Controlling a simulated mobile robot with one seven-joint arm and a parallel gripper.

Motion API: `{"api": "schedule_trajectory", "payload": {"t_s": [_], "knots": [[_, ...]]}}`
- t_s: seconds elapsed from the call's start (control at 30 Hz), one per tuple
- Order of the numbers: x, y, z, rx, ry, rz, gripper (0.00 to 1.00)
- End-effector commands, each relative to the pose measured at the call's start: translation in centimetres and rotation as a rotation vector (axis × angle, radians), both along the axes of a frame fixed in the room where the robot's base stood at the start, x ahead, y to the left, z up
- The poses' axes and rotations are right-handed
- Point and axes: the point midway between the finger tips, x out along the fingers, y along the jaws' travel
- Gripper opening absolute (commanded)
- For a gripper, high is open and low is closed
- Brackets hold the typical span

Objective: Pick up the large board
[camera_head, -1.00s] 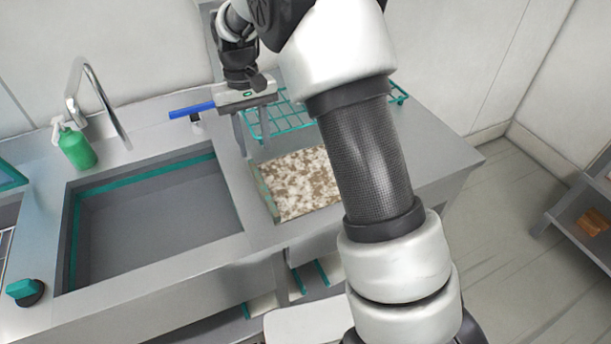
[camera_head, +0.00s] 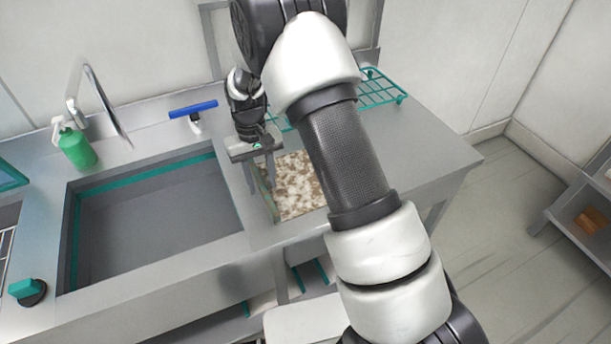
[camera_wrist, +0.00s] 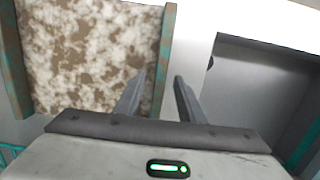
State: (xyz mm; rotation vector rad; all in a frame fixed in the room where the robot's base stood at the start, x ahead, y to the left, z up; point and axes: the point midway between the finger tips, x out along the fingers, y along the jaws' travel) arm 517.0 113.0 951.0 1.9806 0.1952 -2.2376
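The large board (camera_head: 303,192) has a mottled brown-and-white face and lies on the counter just right of the sink. In the wrist view the board (camera_wrist: 85,50) fills the upper left, with greenish-brown strips along both sides. My gripper (camera_head: 262,187) is over the board's sink-side edge, pointing down. In the wrist view my gripper (camera_wrist: 159,75) is open, one finger over the mottled face and the other past the edge strip, so the strip lies between them. I cannot tell whether the fingers touch it. My arm hides the board's right part in the head view.
The sink basin (camera_head: 150,215) opens left of the board. A green soap bottle (camera_head: 76,148), a tap (camera_head: 100,100) and a blue-handled tool (camera_head: 193,110) stand behind. A teal wire rack (camera_head: 380,90) is at the back right. The right counter end is clear.

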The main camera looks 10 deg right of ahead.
Motion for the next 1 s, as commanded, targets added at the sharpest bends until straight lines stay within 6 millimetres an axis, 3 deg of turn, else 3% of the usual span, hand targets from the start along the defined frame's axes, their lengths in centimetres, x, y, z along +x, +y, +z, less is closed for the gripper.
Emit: {"api": "schedule_trajectory", "payload": {"t_s": [0.17,0.37,0.73,1.0], "knots": [[0.0,0.0,0.0,0.0,-0.001,0.0,0.34],[0.0,0.0,0.0,0.0,-0.001,0.0,0.01],[0.1,0.0,0.6,0.001,-0.004,0.0,0.0],[0.2,0.0,5.5,0.001,-0.007,0.0,0.0]]}}
